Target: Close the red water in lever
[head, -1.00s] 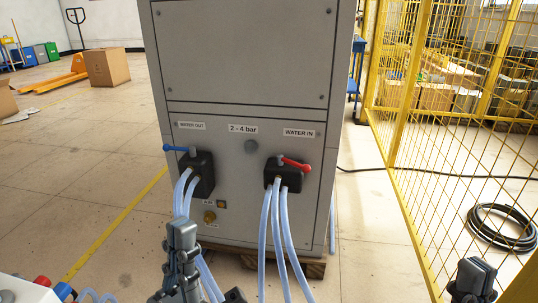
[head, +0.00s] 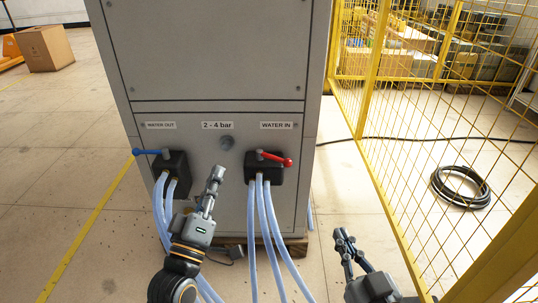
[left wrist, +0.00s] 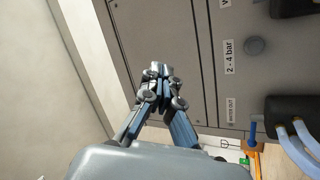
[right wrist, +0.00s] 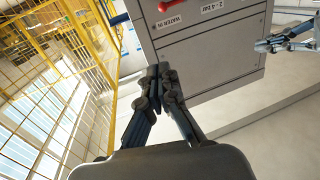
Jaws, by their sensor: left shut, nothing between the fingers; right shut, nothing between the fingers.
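The red water in lever (head: 274,158) sits on the black valve block (head: 262,172) under the WATER IN label, on the front of the grey cabinet. Its handle points right, roughly horizontal and slightly tilted down. It also shows at the top of the right wrist view (right wrist: 167,6). My left gripper (head: 217,172) is shut and empty, in front of the cabinet between the two valve blocks, left of the red lever. My right gripper (head: 341,232) is shut and empty, low and right of the cabinet, apart from the lever.
A blue lever (head: 148,152) sits on the left valve block under WATER OUT. Pale blue hoses (head: 265,230) hang from both blocks. A yellow mesh fence (head: 420,160) stands at the right, with a black coiled hose (head: 461,186) behind it. A cardboard box (head: 45,48) stands far left.

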